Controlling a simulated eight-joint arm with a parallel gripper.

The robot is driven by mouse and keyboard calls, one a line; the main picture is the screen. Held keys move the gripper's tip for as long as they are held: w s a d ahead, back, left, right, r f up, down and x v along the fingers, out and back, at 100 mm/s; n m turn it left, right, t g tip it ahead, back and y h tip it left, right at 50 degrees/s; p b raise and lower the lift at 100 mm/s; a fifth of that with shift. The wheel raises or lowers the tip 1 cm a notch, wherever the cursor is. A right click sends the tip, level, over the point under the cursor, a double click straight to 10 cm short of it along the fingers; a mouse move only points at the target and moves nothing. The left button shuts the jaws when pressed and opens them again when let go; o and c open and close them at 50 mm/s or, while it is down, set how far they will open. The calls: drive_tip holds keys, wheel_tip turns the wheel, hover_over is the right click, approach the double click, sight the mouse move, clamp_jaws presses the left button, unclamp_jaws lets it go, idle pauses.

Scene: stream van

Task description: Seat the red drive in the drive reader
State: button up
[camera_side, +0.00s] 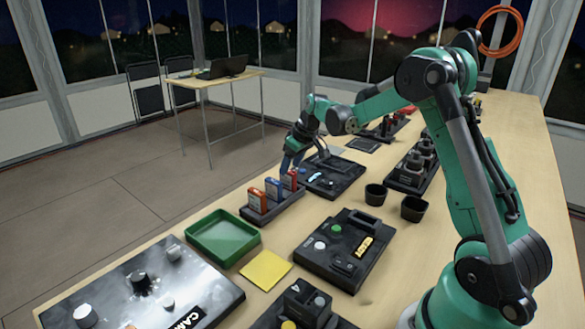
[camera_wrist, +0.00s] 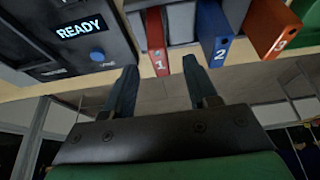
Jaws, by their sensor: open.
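The red drive, marked 1 (camera_wrist: 157,42), stands upright in a dark rack (camera_side: 272,208); in the side view it is the drive nearest the reader (camera_side: 290,181). My gripper (camera_wrist: 160,68) is open and empty, its fingers apart with the red drive showing between them in the wrist view. In the side view my gripper (camera_side: 290,160) is just above the rack's reader end. Whether the fingers touch the drive cannot be told. The drive reader (camera_side: 345,182) is a dark box beside the rack; its screen (camera_wrist: 80,27) reads READY, above a blue button (camera_wrist: 97,53).
A blue drive marked 2 (camera_wrist: 215,35) and an orange drive marked 3 (camera_wrist: 272,28) stand close beside the red one. A green tray (camera_side: 222,258), yellow pad (camera_side: 265,269), black control box (camera_side: 318,262) and two dark cups (camera_side: 375,195) (camera_side: 413,209) are nearby.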

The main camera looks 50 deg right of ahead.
drive_tip(key=shift+s+a+r, duration=0.1)
drive_tip(key=shift+s+r, duration=0.05)
drive_tip(key=shift+r, duration=0.25)
drive_tip(key=s+a+r+t, duration=0.1)
drive_tip(key=s+a+r, duration=0.2)
drive_tip(key=s+a, duration=0.4)
drive_tip(key=s+a+r+t, duration=0.1)
drive_tip(key=s+a+r, duration=0.2)
drive_tip(key=s+a, duration=0.4)
drive_tip(key=a, duration=0.4)
drive_tip(key=shift+s+a+r+t, duration=0.2)
drive_tip(key=shift+s+r+t, duration=0.05)
drive_tip(key=shift+s+t, duration=0.05)
drive_tip(key=shift+o, duration=0.4)
drive_tip(key=shift+s+a+f, duration=0.25)
drive_tip(key=shift+s, duration=0.15)
